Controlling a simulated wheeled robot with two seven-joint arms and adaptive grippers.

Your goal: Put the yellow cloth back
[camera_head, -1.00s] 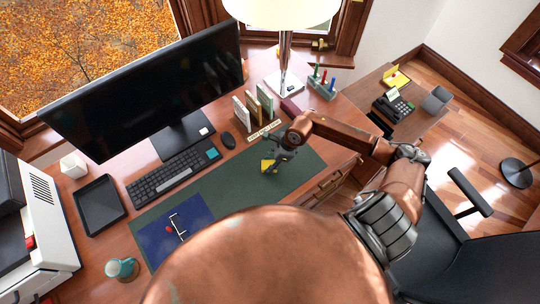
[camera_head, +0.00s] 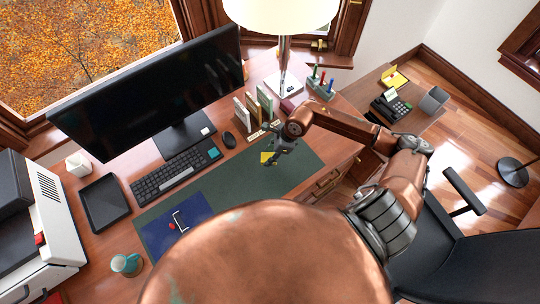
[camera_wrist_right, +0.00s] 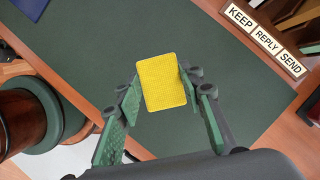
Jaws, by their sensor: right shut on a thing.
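The yellow cloth (camera_wrist_right: 162,82) is a small rounded rectangle in the right wrist view. It sits between the two green-padded fingers of my right gripper (camera_wrist_right: 160,90), which is shut on it. In the head view the yellow cloth (camera_head: 266,157) shows at the tip of my right gripper (camera_head: 276,157), over the green desk mat (camera_head: 235,185). I cannot tell whether the cloth touches the mat. My left gripper is not in view.
A sign reading KEEP, REPLY, SEND (camera_wrist_right: 265,39) and upright folders (camera_head: 264,100) stand behind the mat. A monitor (camera_head: 150,85), keyboard (camera_head: 175,175), mouse (camera_head: 229,139), lamp (camera_head: 284,60) and pen holder (camera_head: 321,88) surround it. A blue folder (camera_head: 165,232) lies left. The mat's middle is clear.

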